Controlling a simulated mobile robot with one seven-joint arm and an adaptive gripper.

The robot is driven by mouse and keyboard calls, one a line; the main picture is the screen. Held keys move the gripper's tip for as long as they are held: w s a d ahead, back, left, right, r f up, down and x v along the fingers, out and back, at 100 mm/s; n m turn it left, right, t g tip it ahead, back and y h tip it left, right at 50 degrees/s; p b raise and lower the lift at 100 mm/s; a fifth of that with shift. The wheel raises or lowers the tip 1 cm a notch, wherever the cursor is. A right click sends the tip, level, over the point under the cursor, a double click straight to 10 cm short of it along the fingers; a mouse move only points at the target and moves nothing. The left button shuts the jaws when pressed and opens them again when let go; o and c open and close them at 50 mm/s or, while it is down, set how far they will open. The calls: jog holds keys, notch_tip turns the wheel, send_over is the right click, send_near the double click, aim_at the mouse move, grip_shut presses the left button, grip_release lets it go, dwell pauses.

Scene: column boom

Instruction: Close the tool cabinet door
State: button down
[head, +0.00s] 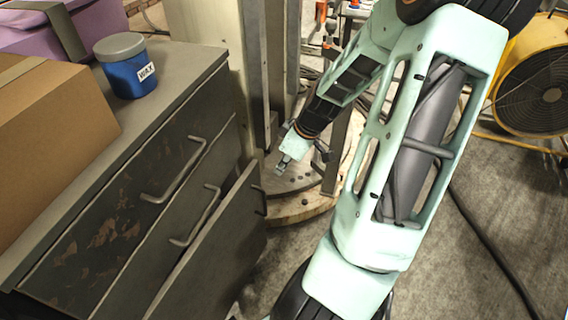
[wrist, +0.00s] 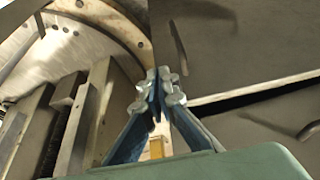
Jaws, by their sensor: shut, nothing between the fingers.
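The tool cabinet (head: 70,240) stands at the left in the head view, with dark, worn fronts and bar handles. Its lowest visible front panel, which I take as the door (head: 220,245), stands out from the cabinet with a gap behind it. A handle (head: 262,200) is on its outer face. My gripper (head: 279,169) is just right of the door's far upper corner; I cannot tell how far apart they are in depth. In the wrist view my gripper (wrist: 160,88) has its fingers together and empty, with dark panels (wrist: 235,45) and a handle (wrist: 308,130) to the right.
A blue wax jar (head: 125,68), a cardboard box (head: 50,140) and a purple case (head: 60,25) sit on the cabinet top. A column on a round base (head: 300,205) stands behind my gripper. A yellow fan (head: 530,85) and a black cable (head: 490,245) are at right.

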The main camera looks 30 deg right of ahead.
aim_at(258, 178)
jog(key=w+a+f+b, duration=0.2)
jog(key=w+a+f, duration=0.1)
jog(key=w+f, duration=0.1)
jog(key=shift+w, duration=0.45)
